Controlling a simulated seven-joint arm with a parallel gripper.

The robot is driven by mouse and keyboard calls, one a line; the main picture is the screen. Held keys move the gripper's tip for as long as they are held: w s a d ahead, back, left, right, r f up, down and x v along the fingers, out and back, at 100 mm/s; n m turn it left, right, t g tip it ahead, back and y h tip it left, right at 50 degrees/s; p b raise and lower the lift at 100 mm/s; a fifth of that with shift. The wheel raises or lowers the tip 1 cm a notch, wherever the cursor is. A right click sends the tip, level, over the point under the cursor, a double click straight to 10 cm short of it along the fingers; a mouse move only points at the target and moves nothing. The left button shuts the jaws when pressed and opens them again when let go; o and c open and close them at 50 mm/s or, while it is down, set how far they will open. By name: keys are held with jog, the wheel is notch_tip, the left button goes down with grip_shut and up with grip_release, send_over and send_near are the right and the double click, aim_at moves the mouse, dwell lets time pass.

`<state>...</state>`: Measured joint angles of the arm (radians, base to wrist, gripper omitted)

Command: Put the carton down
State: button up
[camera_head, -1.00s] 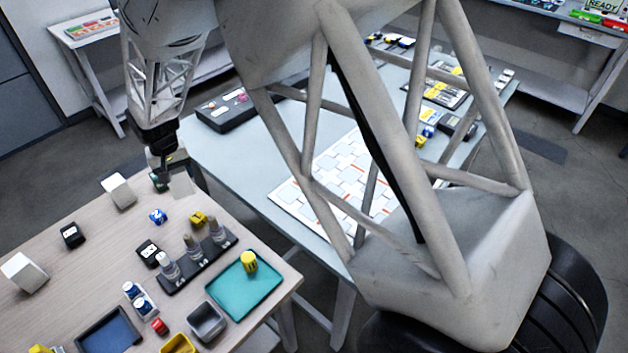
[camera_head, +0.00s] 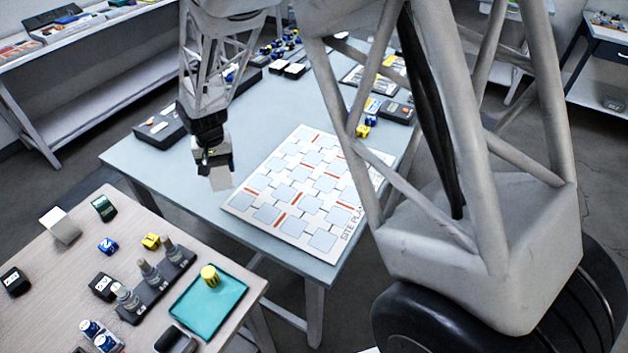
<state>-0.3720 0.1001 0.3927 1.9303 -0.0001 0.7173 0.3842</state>
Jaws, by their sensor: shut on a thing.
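My gripper (camera_head: 213,158) is shut on a pale beige-white carton (camera_head: 221,178). The fingers cover its upper part, and its lower part shows below them. The gripper hangs over the pale blue table (camera_head: 150,175), just left of the white site plan board (camera_head: 243,200). The carton appears to be above the table top, but the exact gap cannot be told from this view.
The site plan board carries grey tiles and red strips. A dark case (camera_head: 160,130) lies behind the gripper to the left. The wooden table (camera_head: 50,285) in front holds a white box (camera_head: 60,225), a dark green box (camera_head: 103,208), bottles and a teal tray (camera_head: 235,300).

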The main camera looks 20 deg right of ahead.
jog(key=s+d+m, duration=0.3)
jog(key=s+d, duration=0.1)
jog(key=d, duration=0.8)
jog(key=s+d+m, duration=0.3)
jog(key=s+d, duration=0.2)
jog(key=d, duration=0.7)
jog(key=s+d+f+m, duration=0.1)
jog(key=s+d, duration=0.4)
jog(key=d, duration=0.7)
jog(key=shift+m, duration=0.9)
jog(key=shift+d+f, duration=0.1)
send_over(351, 170)
jog(key=shift+w+d+f, duration=0.1)
jog(key=shift+w+f, duration=0.05)
jog(key=shift+f, duration=0.55)
jog(key=shift+f, duration=1.8)
jog(key=shift+f, duration=0.1)
